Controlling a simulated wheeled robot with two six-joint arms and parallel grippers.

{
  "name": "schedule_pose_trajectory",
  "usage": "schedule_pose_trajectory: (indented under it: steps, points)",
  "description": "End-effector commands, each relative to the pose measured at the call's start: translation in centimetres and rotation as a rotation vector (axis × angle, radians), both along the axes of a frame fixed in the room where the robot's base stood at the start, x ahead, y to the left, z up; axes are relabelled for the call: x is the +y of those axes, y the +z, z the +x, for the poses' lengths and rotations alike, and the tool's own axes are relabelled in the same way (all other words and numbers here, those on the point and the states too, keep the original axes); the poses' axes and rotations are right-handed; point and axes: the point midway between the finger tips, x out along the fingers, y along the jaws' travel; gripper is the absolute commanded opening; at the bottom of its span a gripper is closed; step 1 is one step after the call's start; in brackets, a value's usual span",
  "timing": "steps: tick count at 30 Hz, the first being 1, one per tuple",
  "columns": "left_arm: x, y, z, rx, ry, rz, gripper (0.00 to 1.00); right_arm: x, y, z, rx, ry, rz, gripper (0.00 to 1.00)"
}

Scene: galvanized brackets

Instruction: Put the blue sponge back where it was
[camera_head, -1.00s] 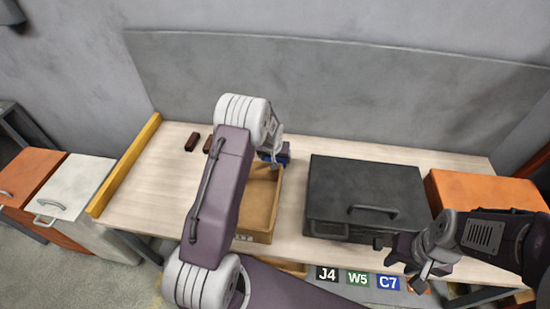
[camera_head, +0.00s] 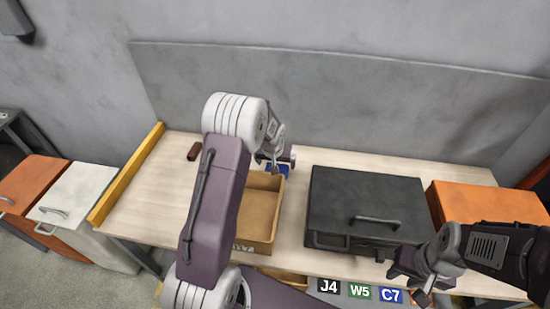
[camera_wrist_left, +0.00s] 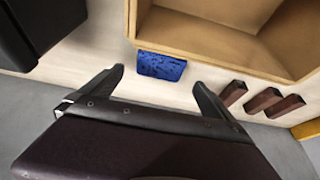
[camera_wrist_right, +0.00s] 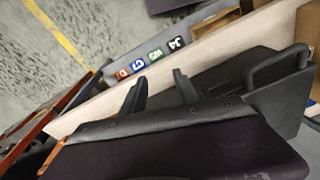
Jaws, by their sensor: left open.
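The blue sponge (camera_wrist_left: 161,66) lies on the wooden table against the outer wall of the open cardboard-coloured box (camera_wrist_left: 210,55). In the head view the sponge (camera_head: 279,168) shows behind the far rim of the box (camera_head: 257,215), partly covered by my left gripper (camera_head: 276,158). In the left wrist view my left gripper (camera_wrist_left: 158,88) is open and empty. Its fingers stand apart on either side of the sponge's line, with the sponge beyond the tips. My right gripper (camera_wrist_right: 160,93) is open and empty, in front of the black case at the table's front edge.
The black case (camera_head: 367,200) stands right of the box, with the orange case (camera_head: 485,202) further right. Several brown blocks (camera_wrist_left: 267,101) lie near the box. A yellow rail (camera_head: 125,175) edges the table's left end. A grey panel (camera_head: 330,100) stands behind.

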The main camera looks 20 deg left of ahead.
Motion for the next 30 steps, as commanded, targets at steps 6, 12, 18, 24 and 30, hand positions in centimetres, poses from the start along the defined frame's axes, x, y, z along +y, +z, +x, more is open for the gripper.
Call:
schedule_pose_trajectory:
  steps: [6,12,18,24,30]
  points:
    - [-0.4,3.8,-1.5,-0.001,0.001,0.0,1.0,0.0,0.2,0.0,0.0,0.0,0.0,0.36]
    - [-0.5,5.1,-2.1,0.0,0.0,0.0,1.0,0.0,0.2,0.0,0.0,0.0,0.0,0.36]
    - [-1.8,5.5,-4.2,0.028,-0.025,-0.007,1.0,0.0,0.2,0.0,0.0,0.0,0.0,0.36]
    - [-6.8,6.3,-16.4,0.178,-0.148,-0.037,1.0,0.0,0.2,0.0,0.0,0.0,0.0,0.36]
    - [-8.8,6.0,-24.8,0.277,-0.226,-0.058,1.0,0.0,0.2,0.0,0.0,0.0,0.0,0.36]
